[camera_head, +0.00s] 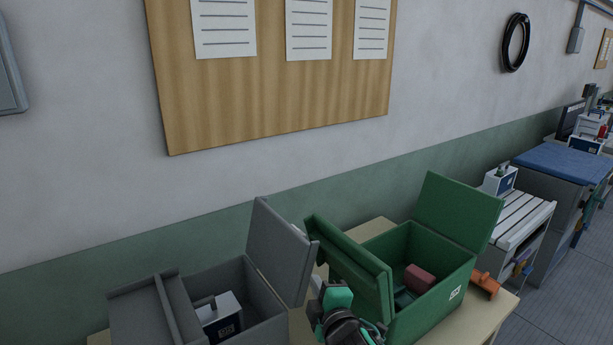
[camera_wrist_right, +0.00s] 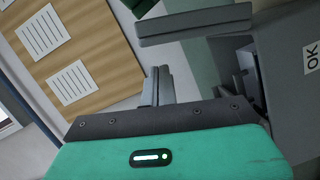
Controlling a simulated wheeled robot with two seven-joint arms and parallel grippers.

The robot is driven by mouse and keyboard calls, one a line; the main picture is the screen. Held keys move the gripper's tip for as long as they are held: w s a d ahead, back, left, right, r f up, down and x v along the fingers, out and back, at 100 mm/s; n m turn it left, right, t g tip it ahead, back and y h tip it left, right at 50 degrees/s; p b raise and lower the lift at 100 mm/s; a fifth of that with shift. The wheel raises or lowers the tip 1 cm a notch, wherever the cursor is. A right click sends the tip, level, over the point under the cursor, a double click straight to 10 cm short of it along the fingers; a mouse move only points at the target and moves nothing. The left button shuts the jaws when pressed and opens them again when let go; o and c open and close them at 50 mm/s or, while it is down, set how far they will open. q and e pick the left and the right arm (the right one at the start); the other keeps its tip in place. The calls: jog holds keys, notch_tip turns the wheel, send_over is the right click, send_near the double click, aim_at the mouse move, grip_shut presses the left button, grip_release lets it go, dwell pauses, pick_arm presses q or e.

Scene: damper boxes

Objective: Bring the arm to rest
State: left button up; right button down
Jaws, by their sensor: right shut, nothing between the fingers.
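My right gripper (camera_head: 320,288) is in front of the gap between a grey box and a green box, close to the green box's near flap. Its jaws are shut and empty. In the right wrist view, its teal body fills the bottom, with the narrow grey fingers (camera_wrist_right: 160,87) together above it. My right arm comes in from the bottom edge. My left gripper is not in view.
The open grey box (camera_head: 268,328) holds a labelled device (camera_head: 220,318). The open green box (camera_head: 436,305) holds a dark red block (camera_head: 420,278). Both stand on a table (camera_head: 478,325); an orange part (camera_head: 485,284) lies right. A wall stands behind.

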jog(key=s+d+f+m+g+h, duration=0.4)
jog(key=s+d+f+m+g, duration=0.3)
jog(key=s+d+f+m, duration=0.75)
jog(key=s+d+f+m+g+h, duration=0.1)
jog(key=s+d+f+g, duration=0.2)
jog(key=s, duration=0.7)
jog(key=s+d+f+m+g, duration=0.1)
jog(key=s+d+f+g, duration=0.2)
jog(key=s, duration=0.7)
jog(key=s+f+x, duration=0.1)
jog(key=s+x, duration=0.3)
jog(key=x, duration=1.1)
jog(key=s+d+f+x, duration=0.1)
jog(key=s+x, duration=0.2)
jog(key=x, duration=1.2)
jog(key=s+d+f+g, duration=0.1)
jog(key=s+d+f, duration=0.1)
jog(key=s+f, duration=1.8)
jog(key=shift+d+g, duration=0.4)
